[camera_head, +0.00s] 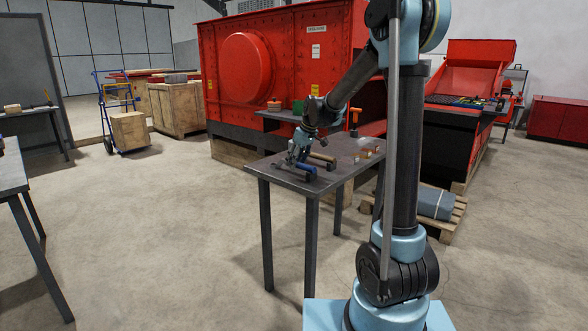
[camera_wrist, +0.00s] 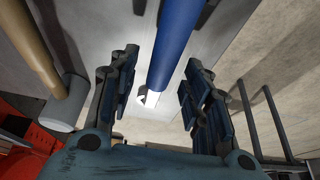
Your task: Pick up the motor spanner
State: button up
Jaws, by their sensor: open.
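A tool with a blue cylindrical handle (camera_head: 306,168) lies on the dark table (camera_head: 290,178), close by my gripper (camera_head: 296,156). In the wrist view the blue handle (camera_wrist: 177,40) runs down between the two fingers of my gripper (camera_wrist: 161,62). The fingers are apart, with gaps on both sides of the handle. I cannot tell whether this tool is the motor spanner, as its far end is cut off in the wrist view and small in the head view.
A wooden-handled tool (camera_head: 322,158) with a grey end (camera_wrist: 66,104) lies beside the blue one. Small blocks (camera_head: 366,153) and an orange-topped tool (camera_head: 355,116) are farther back. A big red machine (camera_head: 270,70) stands behind. The floor left of the table is clear.

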jog(key=shift+x, duration=1.15)
jog(key=shift+c, duration=0.5)
grip_shut()
notch_tip(320, 180, up, 10)
jog(key=shift+r, duration=0.1)
